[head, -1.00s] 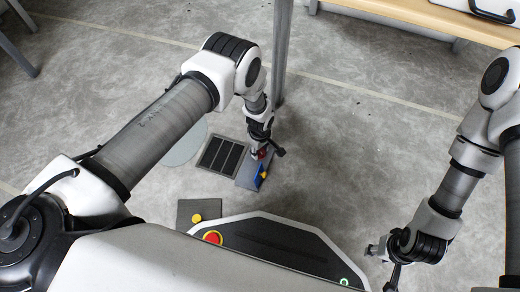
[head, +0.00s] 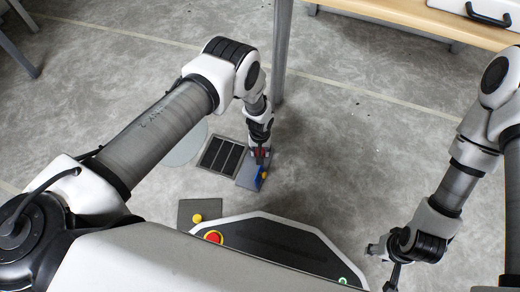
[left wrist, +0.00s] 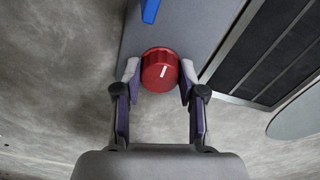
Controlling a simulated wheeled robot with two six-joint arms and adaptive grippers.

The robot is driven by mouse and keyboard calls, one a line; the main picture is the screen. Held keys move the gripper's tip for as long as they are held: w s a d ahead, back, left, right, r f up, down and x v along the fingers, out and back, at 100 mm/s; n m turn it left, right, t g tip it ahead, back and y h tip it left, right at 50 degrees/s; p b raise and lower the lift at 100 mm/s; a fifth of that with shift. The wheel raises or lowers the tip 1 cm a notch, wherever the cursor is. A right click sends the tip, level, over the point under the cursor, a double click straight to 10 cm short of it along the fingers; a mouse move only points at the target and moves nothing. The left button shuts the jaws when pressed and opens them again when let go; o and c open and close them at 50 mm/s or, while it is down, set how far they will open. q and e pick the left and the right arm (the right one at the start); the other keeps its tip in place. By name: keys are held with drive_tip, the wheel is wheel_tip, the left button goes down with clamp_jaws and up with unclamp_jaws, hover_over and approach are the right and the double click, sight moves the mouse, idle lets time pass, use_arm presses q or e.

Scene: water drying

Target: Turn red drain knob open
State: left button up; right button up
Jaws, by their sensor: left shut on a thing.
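The red drain knob (left wrist: 160,66) sits on a grey panel (left wrist: 200,22), with a white pointer mark tilted slightly right of straight up in the left wrist view. My left gripper (left wrist: 160,82) is shut on the knob, one finger against each side. In the head view, my left gripper (head: 261,153) points down at the far end of the panel and mostly hides the knob. My right gripper (head: 378,262) is open and empty above bare floor at the lower right.
A blue handle (left wrist: 151,11) and a yellow part (head: 264,175) are on the same panel. A dark slatted grate (head: 220,157) lies beside it. A plate with a yellow knob (head: 197,218) lies nearer. A table leg (head: 282,50) stands behind the left gripper.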

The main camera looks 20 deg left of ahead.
use_arm(q)
drive_tip(key=shift+m, duration=0.3)
drive_tip(key=o, duration=1.1)
drive_tip(key=shift+o, duration=0.2)
wheel_tip(320, 180, up, 12)
